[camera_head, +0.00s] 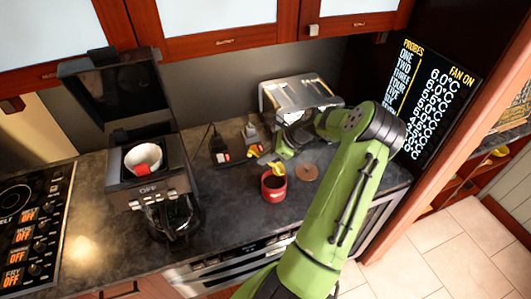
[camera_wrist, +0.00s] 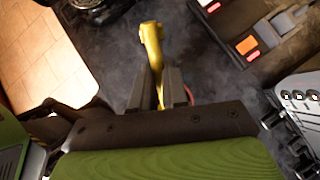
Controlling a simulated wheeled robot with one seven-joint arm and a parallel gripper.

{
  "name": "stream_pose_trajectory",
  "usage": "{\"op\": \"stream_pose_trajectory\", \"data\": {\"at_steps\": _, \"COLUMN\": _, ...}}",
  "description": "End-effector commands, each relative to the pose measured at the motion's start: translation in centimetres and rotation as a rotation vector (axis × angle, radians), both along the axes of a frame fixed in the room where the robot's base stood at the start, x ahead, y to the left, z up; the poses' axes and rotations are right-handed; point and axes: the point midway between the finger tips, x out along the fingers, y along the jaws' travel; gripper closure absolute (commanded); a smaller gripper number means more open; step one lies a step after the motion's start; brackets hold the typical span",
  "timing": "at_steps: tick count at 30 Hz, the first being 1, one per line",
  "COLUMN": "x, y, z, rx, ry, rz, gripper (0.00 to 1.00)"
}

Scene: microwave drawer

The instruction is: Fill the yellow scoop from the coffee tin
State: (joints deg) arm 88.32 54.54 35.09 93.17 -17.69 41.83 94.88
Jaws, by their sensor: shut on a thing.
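My gripper (camera_head: 266,158) is shut on the yellow scoop (camera_head: 278,168). The scoop shows in the wrist view (camera_wrist: 152,45), standing out between the two dark fingers (camera_wrist: 160,88). In the head view, one yellow part is at the back rim of the red coffee tin (camera_head: 274,190), and another is up and left by the fingers. I cannot tell whether the scoop touches the tin or holds coffee. The tin stands open and upright on the dark counter, with dark contents. A sliver of red shows behind the right finger in the wrist view.
A brown round lid (camera_head: 307,173) lies right of the tin. A toaster (camera_head: 300,97) stands behind my arm. A coffee maker (camera_head: 150,180) with raised lid and white filter (camera_head: 143,157) stands at left. Small devices with lit displays (camera_head: 222,156) lie between them.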

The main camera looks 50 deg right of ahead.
Motion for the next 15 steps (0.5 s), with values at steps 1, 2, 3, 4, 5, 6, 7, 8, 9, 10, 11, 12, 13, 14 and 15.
{"op": "stream_pose_trajectory", "data": {"at_steps": 1, "x": 0.0, "y": 0.0, "z": -0.5, "rx": 0.001, "ry": 0.0, "rz": 0.001, "gripper": 1.0}}
{"op": "stream_pose_trajectory", "data": {"at_steps": 2, "x": 0.0, "y": 0.0, "z": -0.7, "rx": 0.0, "ry": 0.0, "rz": 0.0, "gripper": 1.0}}
{"op": "stream_pose_trajectory", "data": {"at_steps": 3, "x": 0.0, "y": 0.0, "z": -1.0, "rx": 0.0, "ry": 0.0, "rz": 0.0, "gripper": 1.0}}
{"op": "stream_pose_trajectory", "data": {"at_steps": 4, "x": 0.0, "y": 0.0, "z": -1.2, "rx": 0.001, "ry": 0.001, "rz": 0.0, "gripper": 1.0}}
{"op": "stream_pose_trajectory", "data": {"at_steps": 5, "x": 0.0, "y": 0.0, "z": -1.4, "rx": 0.001, "ry": 0.001, "rz": 0.0, "gripper": 1.0}}
{"op": "stream_pose_trajectory", "data": {"at_steps": 6, "x": 0.0, "y": 0.0, "z": -1.7, "rx": 0.001, "ry": 0.001, "rz": 0.0, "gripper": 1.0}}
{"op": "stream_pose_trajectory", "data": {"at_steps": 7, "x": 0.0, "y": 0.0, "z": -2.0, "rx": 0.001, "ry": 0.001, "rz": 0.0, "gripper": 1.0}}
{"op": "stream_pose_trajectory", "data": {"at_steps": 8, "x": 0.0, "y": 0.1, "z": -2.2, "rx": 0.001, "ry": 0.0, "rz": 0.001, "gripper": 1.0}}
{"op": "stream_pose_trajectory", "data": {"at_steps": 9, "x": 0.0, "y": 0.1, "z": -2.4, "rx": 0.001, "ry": 0.0, "rz": 0.001, "gripper": 1.0}}
{"op": "stream_pose_trajectory", "data": {"at_steps": 10, "x": 0.0, "y": 0.1, "z": -2.6, "rx": 0.001, "ry": 0.0, "rz": 0.001, "gripper": 1.0}}
{"op": "stream_pose_trajectory", "data": {"at_steps": 11, "x": 0.0, "y": 0.0, "z": -2.9, "rx": 0.001, "ry": 0.0, "rz": 0.001, "gripper": 1.0}}
{"op": "stream_pose_trajectory", "data": {"at_steps": 12, "x": 0.0, "y": 0.0, "z": -3.1, "rx": 0.001, "ry": 0.0, "rz": 0.001, "gripper": 1.0}}
{"op": "stream_pose_trajectory", "data": {"at_steps": 13, "x": 0.0, "y": 0.0, "z": -3.3, "rx": 0.0, "ry": 0.0, "rz": 0.001, "gripper": 1.0}}
{"op": "stream_pose_trajectory", "data": {"at_steps": 14, "x": 0.0, "y": 0.0, "z": -3.5, "rx": 0.0, "ry": 0.0, "rz": 0.001, "gripper": 1.0}}
{"op": "stream_pose_trajectory", "data": {"at_steps": 15, "x": 0.0, "y": 0.0, "z": -3.8, "rx": 0.0, "ry": 0.0, "rz": 0.0, "gripper": 1.0}}
